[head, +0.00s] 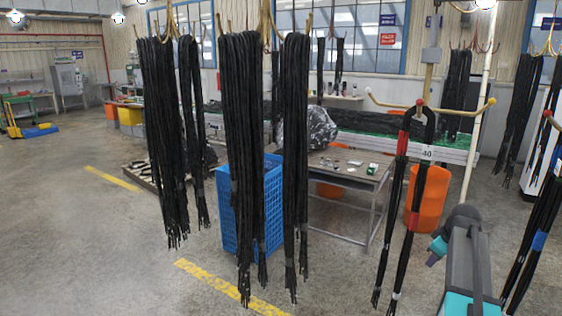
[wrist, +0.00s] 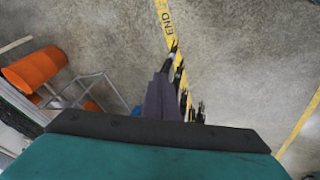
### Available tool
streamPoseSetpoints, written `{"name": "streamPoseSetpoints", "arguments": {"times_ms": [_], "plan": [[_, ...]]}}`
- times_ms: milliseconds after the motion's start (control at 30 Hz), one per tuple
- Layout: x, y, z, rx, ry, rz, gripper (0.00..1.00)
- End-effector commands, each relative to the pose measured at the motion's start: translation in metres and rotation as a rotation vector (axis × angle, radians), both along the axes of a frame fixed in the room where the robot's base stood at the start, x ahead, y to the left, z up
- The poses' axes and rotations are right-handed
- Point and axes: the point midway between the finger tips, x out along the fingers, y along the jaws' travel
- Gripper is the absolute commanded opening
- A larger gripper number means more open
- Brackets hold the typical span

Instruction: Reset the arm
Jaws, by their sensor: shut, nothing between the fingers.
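My arm (head: 465,262), grey and teal, rises at the lower right of the head view. My gripper is not clearly seen there. In the wrist view my gripper (wrist: 163,96) shows as dark fingers closed together, pointing up the picture over the floor, with nothing held. In the head view, a black hose with red bands (head: 398,180) hangs from a yellow hook rack (head: 430,107) with a tag reading 40, just left of my arm. Another hose with red and blue bands (head: 540,240) hangs at the right edge. Dark hose ends (wrist: 186,100) show beside the fingers in the wrist view.
Thick bundles of black hoses (head: 243,150) hang across the middle and left. A blue crate (head: 226,210), a work table (head: 350,175) and an orange bin (head: 428,200) stand behind. Yellow lines (wrist: 165,22) mark the floor. Open floor lies at the left.

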Motion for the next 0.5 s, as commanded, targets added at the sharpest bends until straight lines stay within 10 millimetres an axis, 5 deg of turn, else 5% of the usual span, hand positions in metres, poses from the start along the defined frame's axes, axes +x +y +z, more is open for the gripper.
{"name": "streamPoseSetpoints", "arguments": {"times_ms": [100,500], "plan": [[-0.003,0.031,-0.048,0.042,0.045,-0.021,0.00],[-0.030,0.128,-0.183,0.141,0.198,-0.107,0.00]]}}
